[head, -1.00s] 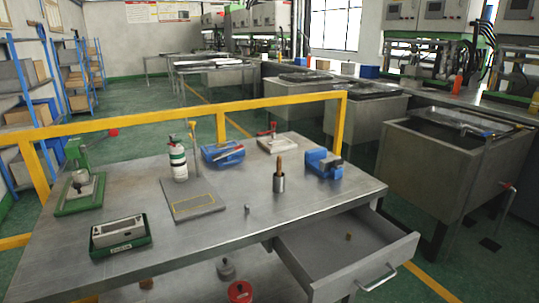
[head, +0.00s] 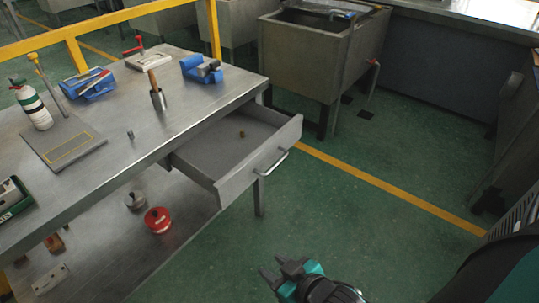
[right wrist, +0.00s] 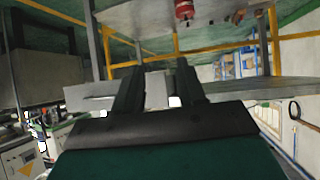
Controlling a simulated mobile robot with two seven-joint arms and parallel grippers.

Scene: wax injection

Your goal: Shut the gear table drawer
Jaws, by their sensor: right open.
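The gear table (head: 105,110) has a grey metal drawer (head: 232,183) pulled out at its right end, with a bar handle (head: 272,162) on the front. A small brown piece (head: 241,133) lies inside the drawer. My right gripper (head: 280,268) is open and empty, low over the floor in front of the drawer and apart from it. Its two dark fingers also show in the right wrist view (right wrist: 158,85), with a gap between them and grey metal panels beyond; I cannot tell which panel is the drawer. My left gripper is not in view.
A metal tank (head: 310,60) stands behind the drawer. A red container (head: 158,220) sits on the lower shelf. Green floor right of the drawer is clear.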

